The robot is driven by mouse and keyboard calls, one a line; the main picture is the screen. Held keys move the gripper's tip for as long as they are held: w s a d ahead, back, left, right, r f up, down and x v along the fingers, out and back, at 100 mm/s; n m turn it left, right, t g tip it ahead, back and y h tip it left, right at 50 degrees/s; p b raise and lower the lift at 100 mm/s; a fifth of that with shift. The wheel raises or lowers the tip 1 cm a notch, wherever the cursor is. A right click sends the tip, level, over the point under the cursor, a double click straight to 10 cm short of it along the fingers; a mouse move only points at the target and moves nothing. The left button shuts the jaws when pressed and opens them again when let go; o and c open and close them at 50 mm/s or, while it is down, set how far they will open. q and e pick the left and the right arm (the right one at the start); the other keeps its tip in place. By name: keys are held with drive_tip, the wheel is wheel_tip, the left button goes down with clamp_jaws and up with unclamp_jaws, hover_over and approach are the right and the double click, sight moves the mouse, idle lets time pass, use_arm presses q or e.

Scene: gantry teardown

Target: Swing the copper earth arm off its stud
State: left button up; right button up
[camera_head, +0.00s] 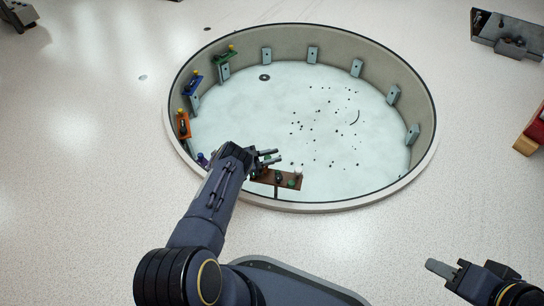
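I cannot make out the copper earth arm or its stud for certain; they are too small or hidden. My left gripper (271,157) reaches over the near left rim of the round pit, just above a brown shelf (262,179). Its two fingers point right and show a narrow gap with nothing visible between them. My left forearm hides part of the near left rim. My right gripper (441,269) is low at the right, over the pale floor and far from the pit; its finger gap is not clear.
The round pit (432,150) has a pale floor with several dark specks and grey brackets around its wall. Green, blue and orange holders (183,125) line its left side. A grey machine (508,34) and a red-and-tan block (532,132) stand at the right. The floor between is clear.

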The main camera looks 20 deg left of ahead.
use_arm(q)
drive_tip(key=o, duration=0.4)
drive_tip(key=shift+c, duration=0.2)
drive_tip(key=p+v, duration=0.2)
drive_tip(key=v, duration=0.5)
drive_tip(key=shift+r, duration=0.1)
drive_tip(key=shift+s+a, duration=0.2)
drive_tip(key=shift+a, duration=0.05)
